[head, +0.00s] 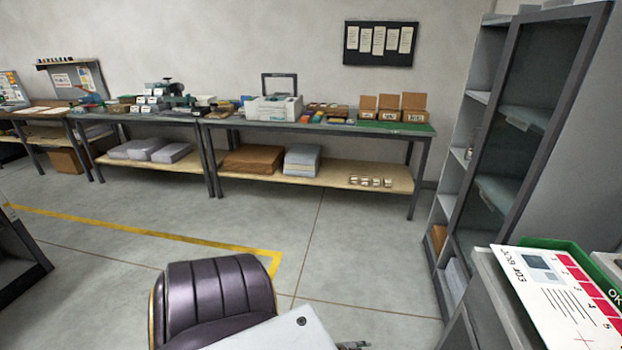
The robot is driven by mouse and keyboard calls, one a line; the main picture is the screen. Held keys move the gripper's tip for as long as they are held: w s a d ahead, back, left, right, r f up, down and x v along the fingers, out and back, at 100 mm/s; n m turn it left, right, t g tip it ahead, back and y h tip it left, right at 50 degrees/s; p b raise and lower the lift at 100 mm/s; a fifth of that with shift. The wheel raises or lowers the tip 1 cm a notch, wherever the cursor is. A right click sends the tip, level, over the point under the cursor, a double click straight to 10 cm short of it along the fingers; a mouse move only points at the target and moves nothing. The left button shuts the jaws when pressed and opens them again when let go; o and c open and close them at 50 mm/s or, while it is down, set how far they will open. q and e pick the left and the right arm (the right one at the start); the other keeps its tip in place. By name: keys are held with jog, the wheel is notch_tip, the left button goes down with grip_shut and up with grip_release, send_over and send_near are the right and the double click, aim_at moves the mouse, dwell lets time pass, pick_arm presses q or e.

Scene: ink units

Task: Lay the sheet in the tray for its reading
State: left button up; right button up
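A white printed sheet (548,302) shows at the lower right, with a row of red numbered blocks, a grey picture, lines of text and a red cross. Its right and lower parts run out of view. A green tray (540,243) lies behind it, partly covered by the sheet in this view, with white "OK" lettering at the picture's edge. I cannot tell whether the sheet touches the tray or only overlaps it in the picture.
A grey surface (487,273) lies left of the sheet. A glass-door cabinet (530,110) stands behind. A dark chair (218,300) stands by a white surface (280,335) at front centre. Workbenches (340,126) line the back wall. The floor (350,245) between is clear.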

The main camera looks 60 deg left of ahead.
pick_arm(q)
jog(key=s+d+f+n+g, duration=0.1)
jog(key=s+d+f+g, duration=0.1)
jog(key=s+f, duration=0.3)
jog(key=s+d+f+n+g, duration=0.1)
jog(key=s+d+f+g, duration=0.2)
jog(key=s, duration=1)
jog(key=s+d+f+n+g, duration=0.1)
jog(key=s+d+f+g, duration=0.2)
jog(key=s+f, duration=0.6)
jog(key=shift+d+n, duration=0.4)
jog(key=shift+d, duration=0.5)
